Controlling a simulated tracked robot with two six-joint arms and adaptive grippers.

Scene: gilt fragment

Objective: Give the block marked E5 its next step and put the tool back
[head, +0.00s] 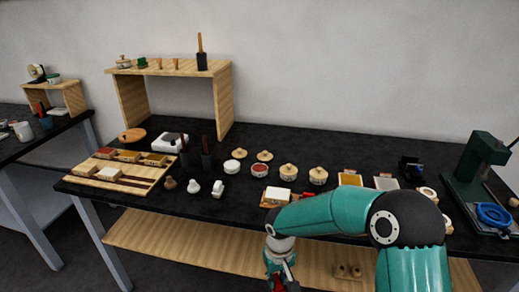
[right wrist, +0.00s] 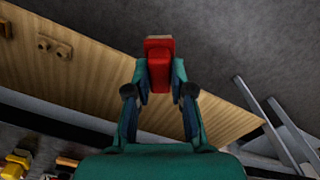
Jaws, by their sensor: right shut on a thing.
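My right gripper (head: 280,277) hangs low in front of the table's front edge. In the right wrist view it is shut on a red blocky thing (right wrist: 159,64), seen from behind; what the thing is cannot be told. No E5 mark is legible. A white-topped block (head: 278,194) sits on a wooden piece near the front edge, beside a small red item (head: 303,195). A wooden tray (head: 80,179) at the left holds several red, ochre, brown and pale blocks. My left gripper is not in view.
Lidded pots (head: 289,171), white and red bowls and small pale tools stand mid-table. A wooden shelf stand (head: 224,99) is at the back left and a green press (head: 484,152) at the right. A lower wooden shelf (head: 180,243) runs under the table near my right gripper.

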